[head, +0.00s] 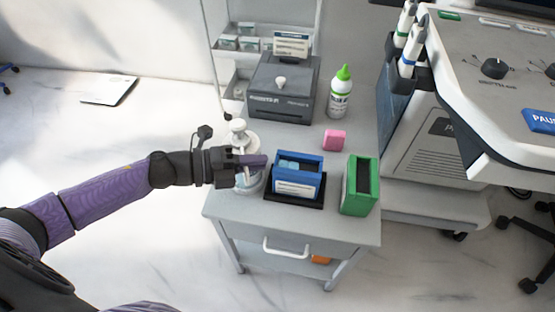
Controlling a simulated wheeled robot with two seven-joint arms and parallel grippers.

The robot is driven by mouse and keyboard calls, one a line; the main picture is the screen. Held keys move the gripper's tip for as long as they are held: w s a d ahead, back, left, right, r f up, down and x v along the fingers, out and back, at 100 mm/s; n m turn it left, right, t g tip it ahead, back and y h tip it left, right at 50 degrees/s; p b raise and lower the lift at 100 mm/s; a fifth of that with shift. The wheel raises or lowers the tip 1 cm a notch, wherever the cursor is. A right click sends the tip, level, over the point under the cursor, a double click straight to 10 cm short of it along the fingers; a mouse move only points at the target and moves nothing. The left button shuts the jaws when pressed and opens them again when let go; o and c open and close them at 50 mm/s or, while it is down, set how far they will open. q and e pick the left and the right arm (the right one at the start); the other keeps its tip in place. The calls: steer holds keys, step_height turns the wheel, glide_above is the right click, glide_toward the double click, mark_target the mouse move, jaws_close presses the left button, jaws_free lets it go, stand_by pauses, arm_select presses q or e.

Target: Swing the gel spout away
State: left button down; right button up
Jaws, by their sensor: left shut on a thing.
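The gel dispenser (240,138) is a white pump bottle at the left edge of the grey cart's top. Its pump head (237,125) shows just above my left gripper, and its lower body shows below. My left gripper (258,161) reaches in from the left across the front of the dispenser. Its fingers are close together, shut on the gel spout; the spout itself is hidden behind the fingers. My right gripper is out of view.
On the cart (300,222), a blue box (300,185) in a black tray stands close right of my gripper. A green box (358,190), a pink block (334,140), a green-capped bottle (340,95) and a dark printer (282,90) stand further off. A wheeled machine (440,155) is at right.

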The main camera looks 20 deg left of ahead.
arm_select(q)
steer(key=m+g+b, duration=0.1)
steer(key=m+g+h+b, duration=0.1)
steer(key=s+a+m+g+h+b, duration=0.1)
steer(key=shift+a+f+g, duration=0.1)
steer(key=shift+f+g, duration=0.2)
steer(key=m+g+b, duration=0.1)
steer(key=a+m+g+b, duration=0.1)
steer(key=shift+s+r+g+h, duration=0.2)
steer(key=shift+s+g+h, duration=0.15)
steer(key=shift+g+h, duration=0.05)
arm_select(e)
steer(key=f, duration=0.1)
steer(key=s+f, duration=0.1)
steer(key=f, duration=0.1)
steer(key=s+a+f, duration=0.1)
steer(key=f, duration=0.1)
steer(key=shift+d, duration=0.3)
arm_select(q)
steer(key=c, duration=0.7)
jaws_free()
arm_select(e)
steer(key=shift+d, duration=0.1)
arm_select(q)
steer(key=shift+r, duration=0.1)
